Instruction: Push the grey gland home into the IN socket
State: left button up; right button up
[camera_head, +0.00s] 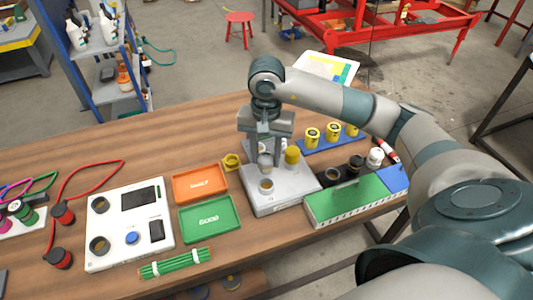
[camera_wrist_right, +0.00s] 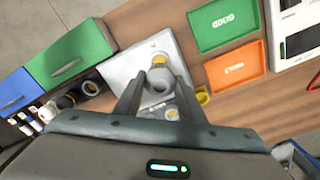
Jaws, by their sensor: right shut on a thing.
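My right gripper (camera_head: 265,150) points down over a light grey block with sockets (camera_head: 285,199). It is shut on the grey gland (camera_head: 265,162), which also shows between the fingers in the right wrist view (camera_wrist_right: 160,79). The gland is upright above the back part of the block; whether it touches a socket there is hidden. A front socket with a yellowish ring (camera_head: 266,186) is empty in the head view. A yellow cap-like part (camera_head: 292,155) stands at the block's back right. I cannot read an IN label. My left gripper is not in view.
A green box (camera_head: 352,203) stands close to the block's right. Yellow cylinders (camera_head: 312,136) stand on a blue strip behind. Orange (camera_head: 200,182) and green (camera_head: 207,218) trays lie to the left, with a yellow ring (camera_head: 231,161) near the block.

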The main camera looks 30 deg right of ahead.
notch_tip(320, 180, down, 2)
jog(key=shift+f+b, duration=0.1)
jog(key=shift+b, duration=0.25)
jog(key=shift+f+b, duration=0.55)
jog(key=shift+f, duration=0.8)
jog(key=shift+r+b, duration=0.1)
jog(key=shift+b, duration=0.8)
dwell(0.4)
jog(key=shift+f+b, duration=0.85)
jog(key=shift+b, duration=0.15)
jog(key=shift+d+f+b, duration=0.25)
jog(key=shift+f+b, duration=0.2)
jog(key=shift+b, duration=0.05)
